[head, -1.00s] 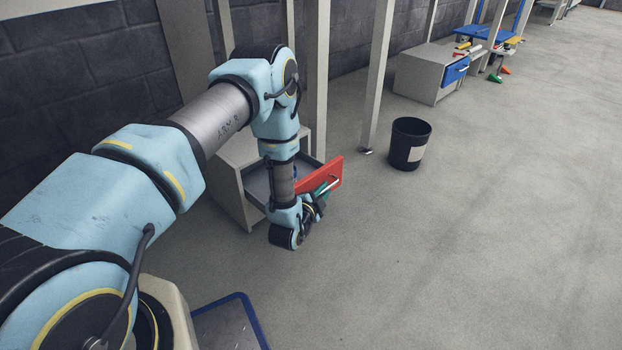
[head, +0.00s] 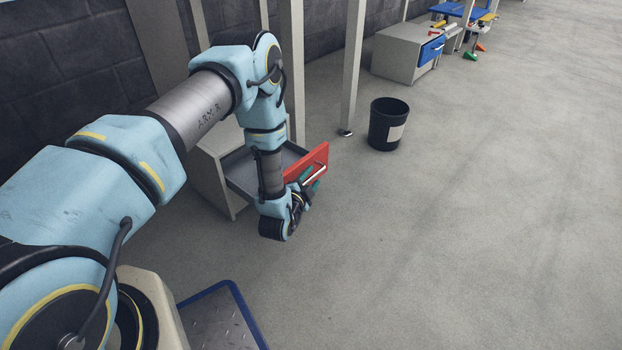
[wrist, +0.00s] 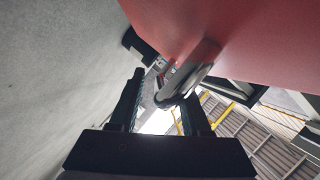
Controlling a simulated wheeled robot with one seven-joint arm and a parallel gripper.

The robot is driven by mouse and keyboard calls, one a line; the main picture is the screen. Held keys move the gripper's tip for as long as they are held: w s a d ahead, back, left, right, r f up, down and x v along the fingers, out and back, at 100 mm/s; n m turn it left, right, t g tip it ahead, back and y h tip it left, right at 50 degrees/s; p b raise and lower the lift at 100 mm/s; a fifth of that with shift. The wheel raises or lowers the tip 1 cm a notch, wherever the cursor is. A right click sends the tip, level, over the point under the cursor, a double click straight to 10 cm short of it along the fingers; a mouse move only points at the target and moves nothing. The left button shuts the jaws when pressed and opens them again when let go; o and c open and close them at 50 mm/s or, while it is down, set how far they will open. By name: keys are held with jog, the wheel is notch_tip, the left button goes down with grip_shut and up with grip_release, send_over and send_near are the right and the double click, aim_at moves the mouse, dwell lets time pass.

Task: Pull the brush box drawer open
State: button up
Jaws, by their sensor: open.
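The brush box drawer has a red front (head: 309,162) and stands pulled out from its grey cabinet (head: 206,178), with part of the grey drawer tray (head: 238,172) showing behind my arm. A pale bar handle (head: 313,175) is on the red front. My gripper (head: 307,188) is right at the handle, with its jaws open. In the wrist view the red front (wrist: 240,35) fills the upper right. The metal handle (wrist: 190,84) lies at the tips of my open fingers (wrist: 165,92); whether they touch it I cannot tell.
Farther back is another grey cabinet with a blue drawer (head: 431,50). The floor in front and to the right is clear.

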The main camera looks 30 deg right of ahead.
jog(key=p+v, duration=0.3)
jog(key=v, duration=0.8)
dwell(0.5)
